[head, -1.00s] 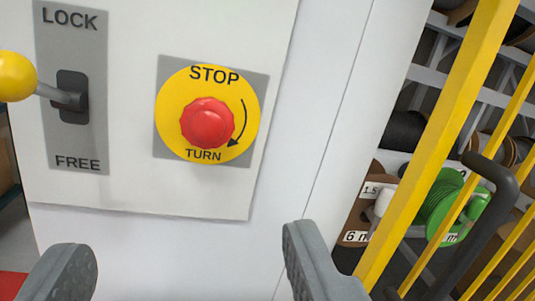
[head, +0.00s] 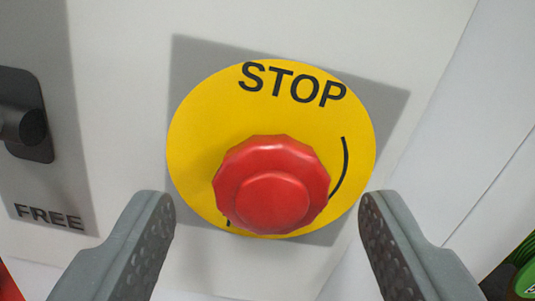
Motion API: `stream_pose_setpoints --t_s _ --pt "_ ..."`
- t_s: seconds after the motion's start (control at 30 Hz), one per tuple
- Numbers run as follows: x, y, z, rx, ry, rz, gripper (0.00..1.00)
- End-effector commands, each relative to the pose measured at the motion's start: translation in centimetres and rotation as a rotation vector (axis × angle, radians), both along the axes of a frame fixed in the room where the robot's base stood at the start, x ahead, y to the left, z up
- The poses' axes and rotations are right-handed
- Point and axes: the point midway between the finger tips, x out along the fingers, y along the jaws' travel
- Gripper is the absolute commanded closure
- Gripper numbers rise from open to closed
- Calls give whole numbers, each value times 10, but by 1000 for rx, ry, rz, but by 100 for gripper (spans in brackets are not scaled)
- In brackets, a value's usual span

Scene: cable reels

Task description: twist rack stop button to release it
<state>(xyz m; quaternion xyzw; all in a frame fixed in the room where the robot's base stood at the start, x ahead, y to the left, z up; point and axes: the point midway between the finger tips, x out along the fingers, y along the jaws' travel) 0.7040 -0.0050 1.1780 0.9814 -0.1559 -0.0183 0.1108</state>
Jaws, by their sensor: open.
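The rack stop button (head: 272,187) is a red, many-sided knob in the middle of the head view. It sits on a round yellow plate (head: 205,130) marked STOP, with a curved black arrow on its right side. The knob hides the lower part of the plate and most of the TURN lettering. My gripper (head: 268,208) is open and empty. Its two grey fingers stand left and right of the knob, with clear gaps on both sides. They appear nearer the camera than the knob and do not touch it.
A grey backing plate (head: 388,105) lies behind the yellow disc on the white panel (head: 120,100). At left is the dark lever mount (head: 28,115) above the word FREE. A bit of green reel (head: 525,272) shows at lower right.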

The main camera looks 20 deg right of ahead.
Motion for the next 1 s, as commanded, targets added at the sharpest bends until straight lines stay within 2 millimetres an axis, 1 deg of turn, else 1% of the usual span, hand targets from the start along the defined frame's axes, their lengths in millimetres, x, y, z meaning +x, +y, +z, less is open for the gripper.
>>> stream_pose_setpoints --t_s 0.1,0.2,0.5,0.53,0.57,0.6,0.67,0.7,0.77,0.8,0.87,1.0 --pt "10 -4 0 1 -1 -1 40" --pt "13 -5 0 1 1 0 40" --pt "15 -5 0 0 0 0 40" --pt "15 -5 1 0 0 0 43" --pt "15 -5 1 0 0 0 51" --pt "15 -5 0 0 0 0 62" --pt "15 -5 0 0 0 0 79" --pt "15 -5 0 0 0 0 85" --pt "15 -5 0 0 0 0 85" --pt "15 9 0 -2 0 5 85" --pt "15 4 0 1 0 6 85" --pt "15 2 0 22 -8 9 85"
